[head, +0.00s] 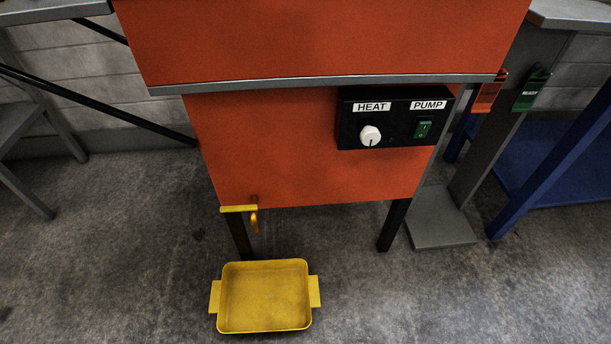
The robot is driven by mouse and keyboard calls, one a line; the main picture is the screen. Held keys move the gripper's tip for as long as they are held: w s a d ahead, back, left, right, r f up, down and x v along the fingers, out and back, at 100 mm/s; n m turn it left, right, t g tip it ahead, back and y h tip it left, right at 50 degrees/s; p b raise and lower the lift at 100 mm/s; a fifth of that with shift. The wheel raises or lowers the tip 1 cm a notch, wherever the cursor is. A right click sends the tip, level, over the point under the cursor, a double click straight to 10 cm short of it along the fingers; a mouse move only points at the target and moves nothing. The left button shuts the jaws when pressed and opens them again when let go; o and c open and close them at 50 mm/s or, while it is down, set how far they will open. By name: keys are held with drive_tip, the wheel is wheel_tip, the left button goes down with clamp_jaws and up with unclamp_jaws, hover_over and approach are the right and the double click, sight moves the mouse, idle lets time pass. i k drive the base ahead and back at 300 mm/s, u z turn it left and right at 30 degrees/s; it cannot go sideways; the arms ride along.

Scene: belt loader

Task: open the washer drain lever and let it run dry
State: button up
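The washer (290,150) is an orange cabinet on dark legs in the middle of the head view. Its drain lever (238,209) is a yellow bar at the lower left edge of the cabinet, lying roughly level across the picture. A small yellow spout (254,222) hangs down just beside it. A yellow tray (265,324) with two side handles stands on the floor below and looks empty. I see no liquid running. My gripper is not in this view.
A black control panel (389,138) with a white HEAT knob (370,136) and a green PUMP switch (424,128) is on the cabinet's upper right. Red and green tags (530,91) hang at right. A blue frame (560,170) stands right. The floor around the tray is clear.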

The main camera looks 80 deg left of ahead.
sight(248, 207)
drive_tip(key=k, duration=0.95)
drive_tip(key=u, duration=1.4)
